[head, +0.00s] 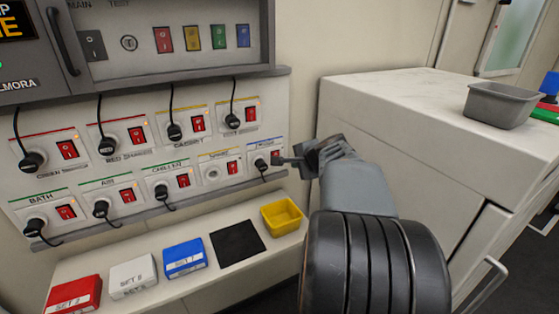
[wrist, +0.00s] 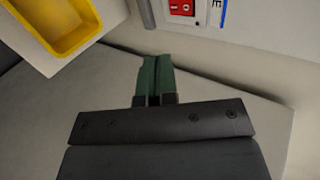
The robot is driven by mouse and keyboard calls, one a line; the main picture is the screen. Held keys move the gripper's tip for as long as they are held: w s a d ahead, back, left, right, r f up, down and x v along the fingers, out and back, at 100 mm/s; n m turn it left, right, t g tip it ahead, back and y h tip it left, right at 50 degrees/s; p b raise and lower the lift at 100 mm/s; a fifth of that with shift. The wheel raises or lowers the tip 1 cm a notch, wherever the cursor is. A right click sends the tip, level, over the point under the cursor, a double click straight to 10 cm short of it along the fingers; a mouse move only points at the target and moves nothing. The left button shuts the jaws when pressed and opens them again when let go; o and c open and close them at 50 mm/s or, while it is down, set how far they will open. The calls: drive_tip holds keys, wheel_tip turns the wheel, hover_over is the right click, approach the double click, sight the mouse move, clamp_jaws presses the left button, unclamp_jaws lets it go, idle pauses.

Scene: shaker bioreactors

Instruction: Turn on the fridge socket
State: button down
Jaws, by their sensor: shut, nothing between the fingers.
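The bottom-right socket (head: 264,146) on the wall panel has a blue stripe and a label too small to read in the head view. In the wrist view, its label ends in "E". A black plug (head: 261,164) sits in it, left of its red switch (head: 275,154). The red switch also shows at the top of the wrist view (wrist: 182,8). My gripper (head: 284,161) is shut and empty, its tips close to the switch from the right. Its dark green fingers (wrist: 155,68) are together in the wrist view. I cannot tell whether they touch the switch.
Several other sockets with red switches and black plugs fill the panel (head: 282,105). Below are a yellow bin (head: 282,215), a black mat (head: 237,243) and blue, white and red boxes. A white cabinet (head: 400,100) with a grey tray (head: 497,105) stands right.

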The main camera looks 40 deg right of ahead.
drive_tip(key=shift+s+d, duration=0.1)
drive_tip(key=shift+d, duration=0.05)
drive_tip(key=shift+f, duration=0.1)
drive_tip(key=w+r+x, duration=0.1)
drive_tip(key=x, duration=1.2)
drive_tip(key=shift+w+r+p, duration=0.2)
drive_tip(key=shift+w+p, duration=0.1)
drive_tip(key=shift+p, duration=0.1)
drive_tip(key=shift+f, duration=0.1)
drive_tip(key=shift+w+b, duration=0.1)
drive_tip(key=shift+b, duration=0.85)
